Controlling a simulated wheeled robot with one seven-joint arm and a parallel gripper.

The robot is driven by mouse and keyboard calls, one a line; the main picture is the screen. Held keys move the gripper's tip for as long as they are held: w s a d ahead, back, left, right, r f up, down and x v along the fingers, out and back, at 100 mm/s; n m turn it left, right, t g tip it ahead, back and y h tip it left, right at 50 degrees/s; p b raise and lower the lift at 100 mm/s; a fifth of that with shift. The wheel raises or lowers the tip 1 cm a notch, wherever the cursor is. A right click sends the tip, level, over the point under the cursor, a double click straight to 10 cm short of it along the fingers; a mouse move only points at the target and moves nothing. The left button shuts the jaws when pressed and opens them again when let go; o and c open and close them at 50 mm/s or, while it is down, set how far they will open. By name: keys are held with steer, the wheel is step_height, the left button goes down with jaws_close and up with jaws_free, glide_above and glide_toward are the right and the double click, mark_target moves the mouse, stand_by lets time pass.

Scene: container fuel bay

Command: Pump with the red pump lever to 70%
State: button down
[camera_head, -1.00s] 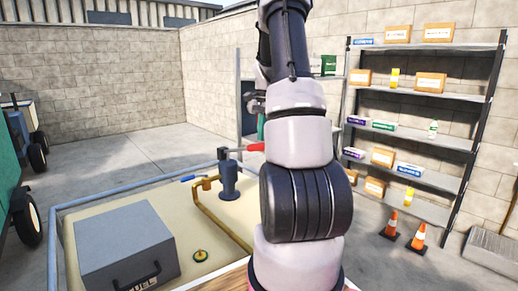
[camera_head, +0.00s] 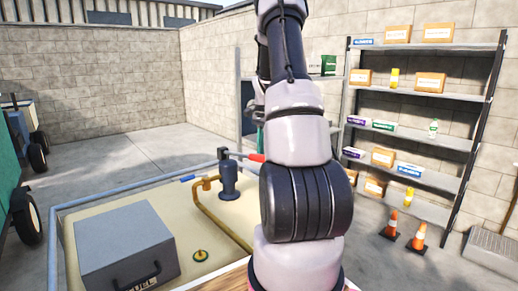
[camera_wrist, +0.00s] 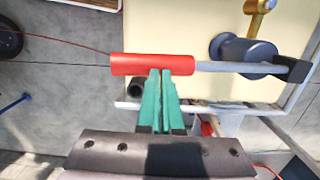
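The red pump lever has a red grip (camera_head: 256,157) on a grey bar and joins the top of the dark blue pump (camera_head: 229,182). In the head view the grip slopes slightly down to the right, and its right end is behind my arm. In the wrist view the red grip (camera_wrist: 130,65) lies across the picture, with the bar running right to the pump (camera_wrist: 248,55). My gripper (camera_wrist: 160,72) has its two green fingers together, with the tips overlapping the grip's lower edge and seemingly touching it. They are not around it.
The pump stands on a cream tank top with a blue-grey rail (camera_head: 58,250). A brass pipe (camera_head: 215,215), a grey box (camera_head: 125,245) and a yellow cap (camera_head: 200,256) are near it. A shelf (camera_head: 430,135) and orange cones (camera_head: 419,237) stand right. Open floor lies behind.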

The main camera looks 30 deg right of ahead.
steer(key=shift+f, duration=0.5)
steer(key=d, duration=0.1)
steer(key=d+r, duration=0.1)
steer(key=d, duration=0.1)
steer(key=shift+w, duration=0.2)
steer(key=shift+r, duration=0.1)
step_height(320, 180, up, 11)
steer(key=d, duration=0.1)
steer(key=shift+f, duration=0.2)
steer(key=shift+w, duration=0.1)
stand_by(0.7)
